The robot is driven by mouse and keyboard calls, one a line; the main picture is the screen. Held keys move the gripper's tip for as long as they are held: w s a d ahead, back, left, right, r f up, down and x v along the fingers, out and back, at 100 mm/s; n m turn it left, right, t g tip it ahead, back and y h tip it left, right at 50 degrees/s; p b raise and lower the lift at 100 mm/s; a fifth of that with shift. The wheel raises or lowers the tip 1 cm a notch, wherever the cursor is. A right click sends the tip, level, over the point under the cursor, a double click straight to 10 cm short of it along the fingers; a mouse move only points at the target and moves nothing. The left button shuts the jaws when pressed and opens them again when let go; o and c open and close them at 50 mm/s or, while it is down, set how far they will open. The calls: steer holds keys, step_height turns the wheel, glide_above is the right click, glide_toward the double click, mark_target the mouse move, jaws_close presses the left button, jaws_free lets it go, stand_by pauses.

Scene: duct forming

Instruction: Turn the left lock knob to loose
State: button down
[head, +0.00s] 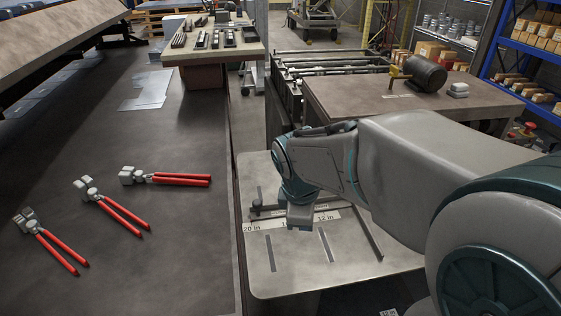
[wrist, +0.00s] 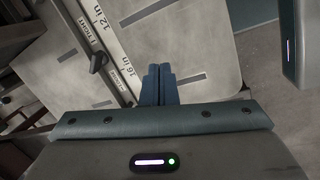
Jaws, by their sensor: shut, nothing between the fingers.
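The left lock knob (head: 256,203) is a small dark knob at the left end of the fence bar on the metal plate, in the head view. My gripper (head: 300,224) hangs over the scale strip, to the right of this knob and apart from it. In the wrist view the two blue fingers of my gripper (wrist: 159,72) are together and empty. A dark knob (wrist: 98,62) shows left of the fingers there, beside the scale strip (wrist: 117,45) marked 12 and 16 in. I cannot tell which lock knob this is. My arm hides part of the bar in the head view.
The slotted metal plate (head: 280,280) has free room in front. On the dark bench (head: 130,240) at left lie several red-handled pliers (head: 180,179) and a thin sheet (head: 147,90). A brown table (head: 345,95) bearing a dark cylinder (head: 424,75) stands behind my arm.

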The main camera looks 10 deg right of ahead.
steer(key=w+a+r+n+p, duration=0.2)
steer(key=w+a+n+p, duration=0.15)
steer(key=w+n, duration=0.65)
steer(key=f, duration=0.3)
steer(key=d+f+n, duration=0.1)
steer(key=f, duration=0.2)
steer(key=d+f+n, duration=0.1)
steer(key=f, duration=0.3)
steer(key=shift+s+d+f+h, duration=0.1)
steer(key=shift+s+d+h, duration=0.15)
steer(key=shift+s+h, duration=0.1)
steer(key=shift+w+d+r+p, duration=0.15)
steer(key=shift+w+d+p, duration=0.2)
steer(key=shift+w+d, duration=0.15)
steer(key=shift+w+d+r+p, duration=0.15)
steer(key=shift+w+d+p, duration=0.25)
steer(key=shift+d, duration=0.1)
steer(key=shift+w+d, duration=0.35)
steer(key=shift+d, duration=0.1)
steer(key=shift+w, duration=0.1)
